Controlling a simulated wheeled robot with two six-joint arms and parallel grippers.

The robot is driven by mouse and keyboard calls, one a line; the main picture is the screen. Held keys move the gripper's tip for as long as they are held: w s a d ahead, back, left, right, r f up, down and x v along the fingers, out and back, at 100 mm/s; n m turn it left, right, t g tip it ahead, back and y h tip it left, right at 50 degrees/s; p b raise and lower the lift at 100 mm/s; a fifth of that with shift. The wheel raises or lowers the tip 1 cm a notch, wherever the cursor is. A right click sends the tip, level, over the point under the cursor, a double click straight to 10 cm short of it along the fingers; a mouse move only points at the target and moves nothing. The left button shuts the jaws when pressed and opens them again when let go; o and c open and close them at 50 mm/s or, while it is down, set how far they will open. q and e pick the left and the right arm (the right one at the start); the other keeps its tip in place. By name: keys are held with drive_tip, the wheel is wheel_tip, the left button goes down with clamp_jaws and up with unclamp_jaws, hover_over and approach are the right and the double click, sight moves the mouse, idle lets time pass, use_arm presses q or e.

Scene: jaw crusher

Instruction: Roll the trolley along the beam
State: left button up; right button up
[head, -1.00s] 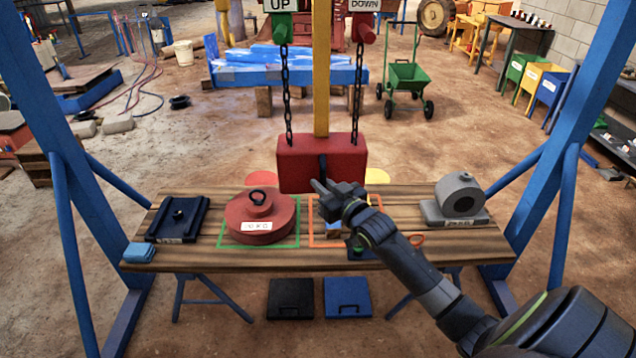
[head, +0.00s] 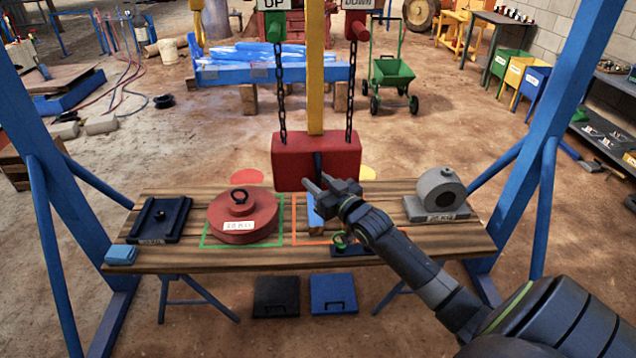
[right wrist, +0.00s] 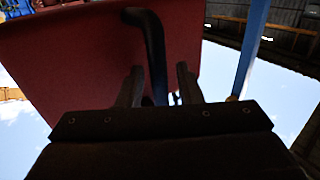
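A red block (head: 335,155) hangs over the table from a yellow bar (head: 315,85), with a chain on each side. A dark handle (head: 318,163) is on its front. The beam and the trolley's wheels are not visible. My right gripper (head: 318,185) is at the lower part of the handle. In the right wrist view, its two fingers (right wrist: 159,85) stand apart, one on each side of the dark handle (right wrist: 150,40), with gaps visible. The red block (right wrist: 80,60) fills much of that view. My left gripper is not in view.
Blue frame posts (head: 35,130) stand at both sides. Green and orange outlines mark the tabletop.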

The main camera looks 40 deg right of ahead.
drive_tip(key=shift+s, duration=0.1)
drive_tip(key=s+b, duration=0.3)
drive_tip(key=s, duration=1.4)
drive_tip(key=shift+d, duration=0.35)
drive_tip(key=shift+s, duration=0.1)
